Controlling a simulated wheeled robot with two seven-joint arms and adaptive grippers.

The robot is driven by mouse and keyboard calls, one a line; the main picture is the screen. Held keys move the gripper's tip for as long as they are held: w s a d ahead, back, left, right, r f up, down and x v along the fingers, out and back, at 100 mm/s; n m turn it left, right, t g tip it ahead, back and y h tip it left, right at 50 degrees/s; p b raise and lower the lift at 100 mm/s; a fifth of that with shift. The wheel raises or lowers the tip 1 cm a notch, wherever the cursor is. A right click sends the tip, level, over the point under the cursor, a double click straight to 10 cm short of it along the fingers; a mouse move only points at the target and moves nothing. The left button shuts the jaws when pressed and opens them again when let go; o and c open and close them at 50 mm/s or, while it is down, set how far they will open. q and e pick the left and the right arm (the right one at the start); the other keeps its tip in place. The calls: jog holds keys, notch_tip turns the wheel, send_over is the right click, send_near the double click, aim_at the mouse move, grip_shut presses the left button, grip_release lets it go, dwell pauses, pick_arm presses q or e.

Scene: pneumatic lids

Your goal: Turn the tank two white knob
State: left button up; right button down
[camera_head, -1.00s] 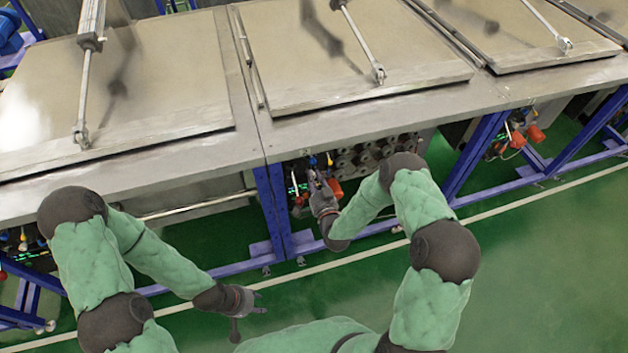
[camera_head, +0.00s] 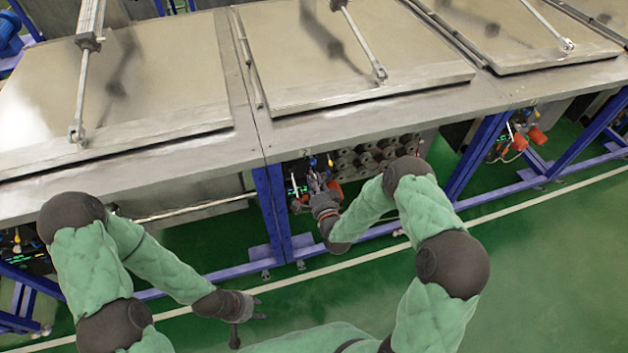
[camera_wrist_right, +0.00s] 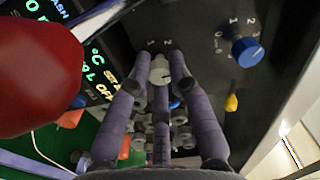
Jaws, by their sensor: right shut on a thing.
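The white knob (camera_wrist_right: 160,74) sits on a dark control panel in the right wrist view, below the marks 1 and 2. My right gripper (camera_wrist_right: 160,62) has one finger on each side of it and is shut on it. In the head view, my right gripper (camera_head: 316,186) reaches the panel under the front edge of the middle tank (camera_head: 390,113), and the knob is too small and covered to make out there. My left gripper (camera_head: 249,326) is open and empty, low over the floor, away from the tanks.
A blue knob (camera_wrist_right: 246,51) and a yellow knob (camera_wrist_right: 231,103) are right of the white one. A large red part (camera_wrist_right: 38,75) and a lit display (camera_wrist_right: 95,65) are at the left. A blue frame leg (camera_head: 272,212) stands left of my right gripper.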

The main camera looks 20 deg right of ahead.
dwell(0.3)
jog(key=c, duration=1.1)
grip_release()
jog(key=shift+d, duration=0.1)
jog(key=shift+c, duration=0.2)
jog(key=s, duration=1.2)
jog(key=shift+d, duration=0.15)
jog(key=shift+f, duration=0.1)
